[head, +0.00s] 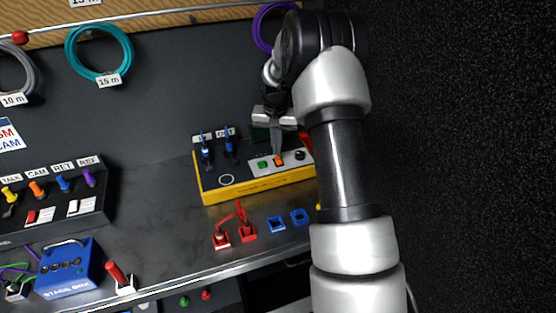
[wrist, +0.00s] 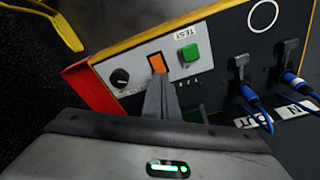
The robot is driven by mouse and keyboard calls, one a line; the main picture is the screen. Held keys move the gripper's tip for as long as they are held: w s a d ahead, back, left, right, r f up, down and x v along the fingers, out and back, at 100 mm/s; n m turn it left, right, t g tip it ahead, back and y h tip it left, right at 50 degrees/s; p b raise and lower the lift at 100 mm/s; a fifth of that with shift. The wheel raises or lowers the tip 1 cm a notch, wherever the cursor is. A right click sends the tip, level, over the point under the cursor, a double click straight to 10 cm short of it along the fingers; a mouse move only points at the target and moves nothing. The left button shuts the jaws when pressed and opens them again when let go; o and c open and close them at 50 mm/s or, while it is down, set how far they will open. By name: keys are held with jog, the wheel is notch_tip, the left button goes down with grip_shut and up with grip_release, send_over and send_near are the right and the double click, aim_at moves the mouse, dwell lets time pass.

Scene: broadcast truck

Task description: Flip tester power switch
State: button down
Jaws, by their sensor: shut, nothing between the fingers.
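The tester (head: 240,186) is a black box with a yellow rim on the bench, also in the wrist view (wrist: 225,60). Its orange power switch (wrist: 157,62) sits on a pale panel between a black knob (wrist: 120,77) and a green TEST button (wrist: 190,52). The switch also shows in the head view (head: 280,160). My gripper (wrist: 160,82) is shut with nothing in it, fingertips at the switch's lower edge in the wrist view. I cannot tell whether they touch it. In the head view my gripper (head: 277,152) is over the panel. The switch position is unclear.
Blue plugs (head: 229,146) stand in the tester's IN and OUT sockets, their cables beside my gripper. A red part (wrist: 93,88) adjoins the tester. Red (head: 247,233) and blue (head: 277,224) connectors lie in front. A stage box (head: 68,270) and switch panel (head: 50,205) are left.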

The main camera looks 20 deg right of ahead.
jog(key=shift+f+b, duration=0.35)
jog(key=shift+f, duration=0.35)
jog(key=shift+r, duration=0.1)
notch_tip(320, 180, up, 7)
jog(key=p, duration=0.4)
dwell(0.6)
